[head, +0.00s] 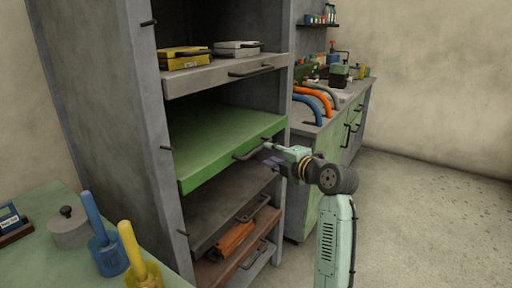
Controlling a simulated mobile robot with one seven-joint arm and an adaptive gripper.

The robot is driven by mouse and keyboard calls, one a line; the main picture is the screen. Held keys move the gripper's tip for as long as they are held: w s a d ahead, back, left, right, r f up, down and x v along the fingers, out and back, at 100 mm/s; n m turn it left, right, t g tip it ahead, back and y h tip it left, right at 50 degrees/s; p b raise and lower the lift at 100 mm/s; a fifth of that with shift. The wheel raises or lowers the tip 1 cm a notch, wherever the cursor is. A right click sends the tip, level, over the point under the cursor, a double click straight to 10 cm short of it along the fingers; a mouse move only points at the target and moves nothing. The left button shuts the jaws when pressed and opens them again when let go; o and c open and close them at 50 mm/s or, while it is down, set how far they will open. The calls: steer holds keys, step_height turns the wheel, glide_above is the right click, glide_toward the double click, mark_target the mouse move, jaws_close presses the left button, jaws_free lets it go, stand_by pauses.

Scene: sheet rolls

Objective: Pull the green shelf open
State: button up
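The green shelf (220,140) is a flat, empty board in the tall grey cabinet, between a pale shelf above and a dark grey shelf below. Its dark bar handle (250,152) is on its front face, toward the right. My gripper (270,149) is at the right end of this handle, with its fingertips close to or touching the bar. The fingers are too small to tell whether they are open or shut on it. The shelf's front edge stands at or slightly beyond the cabinet's front posts.
Below, a brown shelf (220,271) holds an orange item (233,238). A green table (42,262) stands front left; a counter (352,92) stands behind right. Floor at right is clear.

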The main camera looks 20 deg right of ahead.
mark_target(258, 149)
steer(key=p+x, duration=0.1)
steer(key=x, duration=0.6)
steer(key=shift+w+p, duration=0.2)
steer(key=shift+p, duration=0.15)
steer(key=shift+c, duration=0.3)
jaws_close()
